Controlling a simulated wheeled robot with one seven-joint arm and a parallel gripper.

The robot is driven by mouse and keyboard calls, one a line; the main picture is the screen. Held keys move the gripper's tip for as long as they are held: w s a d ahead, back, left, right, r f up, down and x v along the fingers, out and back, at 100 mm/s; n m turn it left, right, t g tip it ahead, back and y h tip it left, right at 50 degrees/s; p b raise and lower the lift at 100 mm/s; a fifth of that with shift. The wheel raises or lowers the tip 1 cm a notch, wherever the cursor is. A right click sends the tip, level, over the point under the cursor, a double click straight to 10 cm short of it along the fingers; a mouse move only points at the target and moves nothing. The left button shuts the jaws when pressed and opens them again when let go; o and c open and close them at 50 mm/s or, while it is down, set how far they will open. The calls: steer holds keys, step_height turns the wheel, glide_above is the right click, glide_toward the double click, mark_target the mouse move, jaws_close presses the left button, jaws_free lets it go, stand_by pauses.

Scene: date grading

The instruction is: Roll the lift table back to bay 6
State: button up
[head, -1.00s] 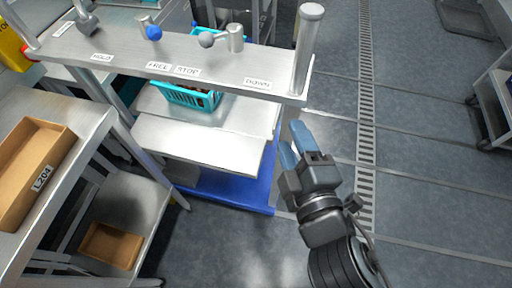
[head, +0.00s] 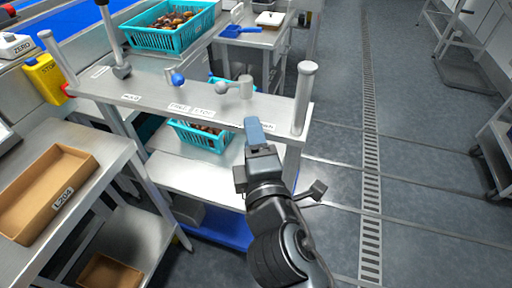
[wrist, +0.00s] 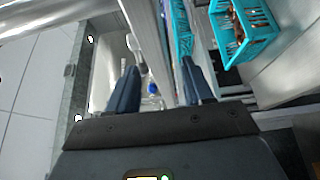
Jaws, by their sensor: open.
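The lift table has a grey control shelf (head: 140,85) across its near side, white decks (head: 190,178) below and a blue base (head: 222,228). The shelf carries a blue-knobbed lever (head: 177,79), a grey ball-ended lever (head: 235,87) and a tall lever at left (head: 116,50). Labels read HOLD, FREE and STOP; another at right is partly covered. My gripper (head: 253,131) is in front of the shelf's right part, near the right post (head: 303,95). In the wrist view its blue fingers (wrist: 160,85) are apart, with the blue knob (wrist: 152,88) seen between them. Contact cannot be told.
A teal basket (head: 203,138) with dates sits on the lift table. Another full teal basket (head: 170,38) stands behind it. A side table with a cardboard tray (head: 45,190) is close at left. Floor with a drain grate (head: 370,150) is open at right; a cart (head: 495,145) stands beyond.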

steer(key=shift+w+a, duration=0.15)
steer(key=shift+w, duration=1.1)
steer(key=shift+w+a, duration=0.15)
steer(key=shift+w, duration=1.1)
steer(key=shift+c, duration=0.3)
jaws_close()
